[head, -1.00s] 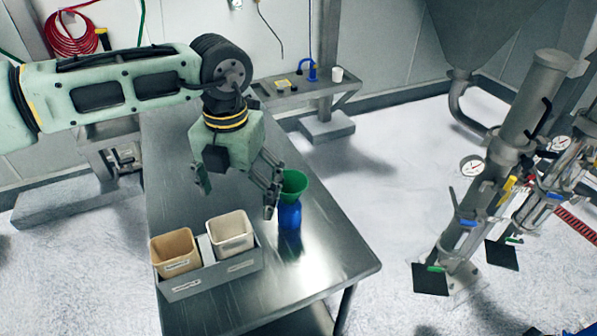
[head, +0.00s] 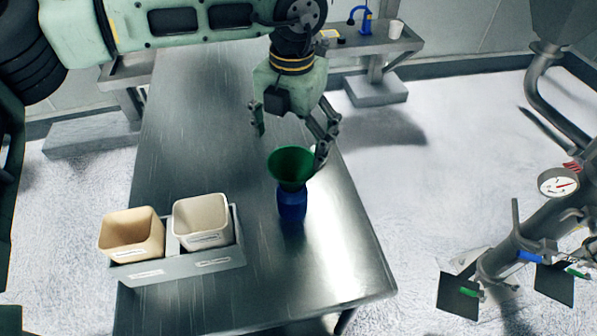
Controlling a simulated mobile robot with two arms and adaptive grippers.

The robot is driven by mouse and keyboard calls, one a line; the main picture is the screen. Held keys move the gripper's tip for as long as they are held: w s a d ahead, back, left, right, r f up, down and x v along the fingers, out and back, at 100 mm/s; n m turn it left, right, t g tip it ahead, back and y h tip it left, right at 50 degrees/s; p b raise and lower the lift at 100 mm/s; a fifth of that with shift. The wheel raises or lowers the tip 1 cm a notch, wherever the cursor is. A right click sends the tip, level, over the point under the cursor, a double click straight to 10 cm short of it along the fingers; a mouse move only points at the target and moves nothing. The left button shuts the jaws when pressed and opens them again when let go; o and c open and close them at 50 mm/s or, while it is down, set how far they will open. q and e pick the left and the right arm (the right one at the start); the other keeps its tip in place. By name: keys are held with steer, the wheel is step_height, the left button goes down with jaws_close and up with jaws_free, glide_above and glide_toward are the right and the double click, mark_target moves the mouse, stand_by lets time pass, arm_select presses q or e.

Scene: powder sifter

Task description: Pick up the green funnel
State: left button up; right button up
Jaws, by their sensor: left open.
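The green funnel (head: 290,165) sits upright in the mouth of a blue bottle (head: 292,204), which stands on the metal table near its right side. My left gripper (head: 290,150) is open, with its fingers spread and pointing down. One finger is to the left and behind the funnel; the other is close to the funnel's right rim. I cannot tell whether that finger touches the rim. Nothing is held. My right gripper is not in view.
A grey caddy (head: 180,268) with a tan bin (head: 132,236) and a cream bin (head: 203,222) stands at the table's front left. The metal table (head: 190,120) is otherwise mostly clear. A pipe assembly with a gauge (head: 558,183) stands at the right.

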mark_target(291, 166)
arm_select(q)
step_height(291, 166, down, 3)
steer(key=shift+r+p, duration=0.15)
steer(key=shift+p, duration=0.6)
step_height(291, 166, down, 4)
steer(key=shift+s+f+p, duration=0.1)
steer(key=shift+f+p, duration=0.1)
steer(key=shift+p, duration=1)
steer(key=shift+f, duration=0.3)
steer(key=shift+c, duration=0.6)
steer(key=shift+c, duration=1)
steer(key=c, duration=0.9)
